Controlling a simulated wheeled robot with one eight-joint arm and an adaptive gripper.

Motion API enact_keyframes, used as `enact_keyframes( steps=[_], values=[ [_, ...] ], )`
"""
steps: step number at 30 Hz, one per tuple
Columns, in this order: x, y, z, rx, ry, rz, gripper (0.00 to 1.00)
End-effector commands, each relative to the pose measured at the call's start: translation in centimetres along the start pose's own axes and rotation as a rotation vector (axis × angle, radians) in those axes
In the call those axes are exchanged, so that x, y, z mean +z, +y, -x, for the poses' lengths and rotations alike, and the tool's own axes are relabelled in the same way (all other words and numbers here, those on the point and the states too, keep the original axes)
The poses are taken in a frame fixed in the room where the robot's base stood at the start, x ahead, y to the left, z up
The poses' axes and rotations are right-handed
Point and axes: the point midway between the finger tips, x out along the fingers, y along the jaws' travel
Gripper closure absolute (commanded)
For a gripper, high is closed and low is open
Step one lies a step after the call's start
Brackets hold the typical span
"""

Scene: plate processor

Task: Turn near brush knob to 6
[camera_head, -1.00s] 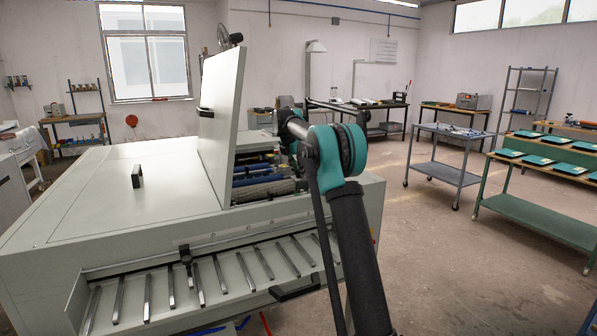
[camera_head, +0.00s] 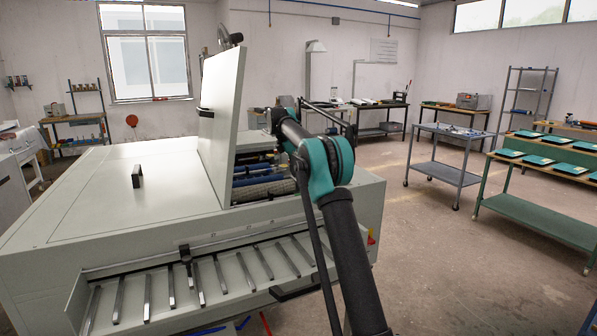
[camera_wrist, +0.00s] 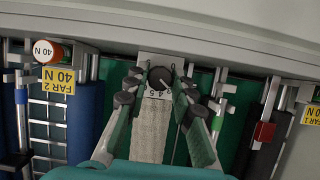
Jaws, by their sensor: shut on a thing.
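In the wrist view a round dark knob (camera_wrist: 161,77) with a light pointer line sits on a pale plate. Parts of a printed scale, seemingly with a 4 and a 5, show just below it. The exact setting is too small to read. My gripper (camera_wrist: 160,84) has one finger on each side of the knob and is shut on it. In the head view my arm reaches over the open plate processor (camera_head: 130,190), and my gripper and the knob are hidden behind it.
The raised lid (camera_head: 219,125) stands left of my arm, beside the rollers (camera_head: 262,188). In the wrist view a white-and-orange knob (camera_wrist: 47,52), yellow FAR 2 label (camera_wrist: 58,80) and red block (camera_wrist: 264,132) flank the gripper.

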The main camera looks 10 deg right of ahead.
Motion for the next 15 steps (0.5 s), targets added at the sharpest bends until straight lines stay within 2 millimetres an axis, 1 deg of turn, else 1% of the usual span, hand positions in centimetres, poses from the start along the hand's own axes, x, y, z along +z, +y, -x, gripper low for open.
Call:
enact_keyframes(
  steps=[9, 15],
  values=[
    [-0.03, 0.28, -0.03, -0.111, -0.01, -0.27, 1.0],
    [0.01, 0.29, -0.01, -0.15, -0.014, -0.363, 1.0]
  ],
)
